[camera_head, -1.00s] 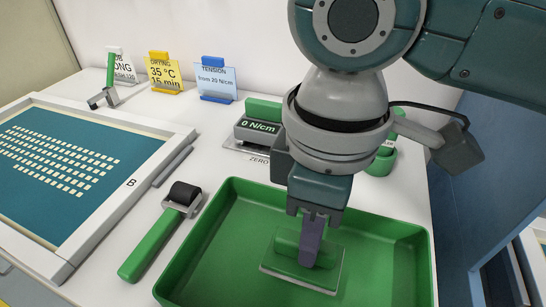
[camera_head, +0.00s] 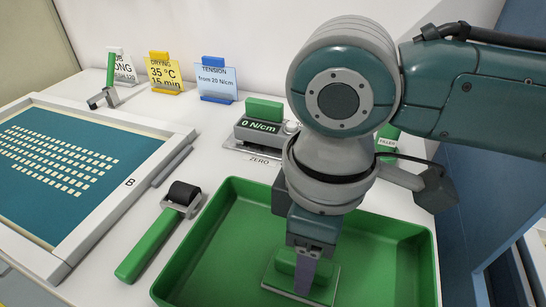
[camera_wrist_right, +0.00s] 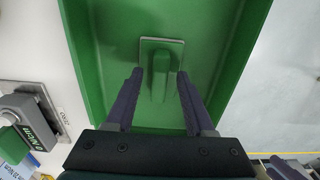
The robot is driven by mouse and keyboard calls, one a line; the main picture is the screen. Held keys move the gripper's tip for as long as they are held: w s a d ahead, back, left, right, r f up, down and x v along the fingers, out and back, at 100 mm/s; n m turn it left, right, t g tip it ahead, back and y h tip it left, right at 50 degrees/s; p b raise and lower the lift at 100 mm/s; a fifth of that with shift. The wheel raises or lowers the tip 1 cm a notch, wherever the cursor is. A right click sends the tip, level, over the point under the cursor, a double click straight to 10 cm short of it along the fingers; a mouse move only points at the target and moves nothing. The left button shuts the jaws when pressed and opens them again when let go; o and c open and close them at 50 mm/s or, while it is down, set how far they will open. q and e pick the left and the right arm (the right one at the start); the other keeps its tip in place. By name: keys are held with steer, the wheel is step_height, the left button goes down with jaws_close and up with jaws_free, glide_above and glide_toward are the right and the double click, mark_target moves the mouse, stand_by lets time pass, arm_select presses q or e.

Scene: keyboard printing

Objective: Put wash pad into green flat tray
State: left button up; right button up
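The wash pad (camera_head: 284,262), a flat plate with a raised green handle, is inside the green flat tray (camera_head: 226,194), near its front middle in the head view. In the right wrist view the pad (camera_wrist_right: 161,78) appears against the tray floor (camera_wrist_right: 112,40). My right gripper (camera_head: 303,274) is directly over the pad and hides part of it. In the right wrist view its two purple fingers (camera_wrist_right: 159,76) are apart, one on each side of the handle, with visible gaps. My left gripper is not in view.
A green-handled roller (camera_head: 152,243) lies left of the tray. A screen frame (camera_head: 112,188) is at the far left. A tension meter (camera_head: 258,134) stands behind the tray. Yellow (camera_head: 163,74) and blue (camera_head: 216,80) cards stand at the back.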

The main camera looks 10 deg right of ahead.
step_height(320, 180, up, 12)
steer(key=p, duration=0.2)
steer(key=s+a+f+m+t+y, duration=0.2)
steer(key=s+a+f+m+y, duration=0.1)
steer(key=s+a+f+y, duration=0.15)
steer(key=s+d+f+m+h, duration=0.1)
steer(key=s+d+m, duration=0.1)
steer(key=d, duration=0.2)
steer(key=s+d+f+m+t+h, duration=0.1)
steer(key=s+d+m+h, duration=0.1)
steer(key=d, duration=0.3)
steer(key=s+d+m+h, duration=0.1)
steer(key=s+d+m, duration=0.1)
steer(key=s+d, duration=0.1)
steer(key=shift+s+d+f+t, duration=0.15)
steer(key=shift+d+f, duration=0.05)
steer(key=shift+d, duration=0.2)
steer(key=shift+s+d+f+t, duration=0.1)
steer(key=shift+d+f+t, duration=0.1)
steer(key=shift+d, duration=0.15)
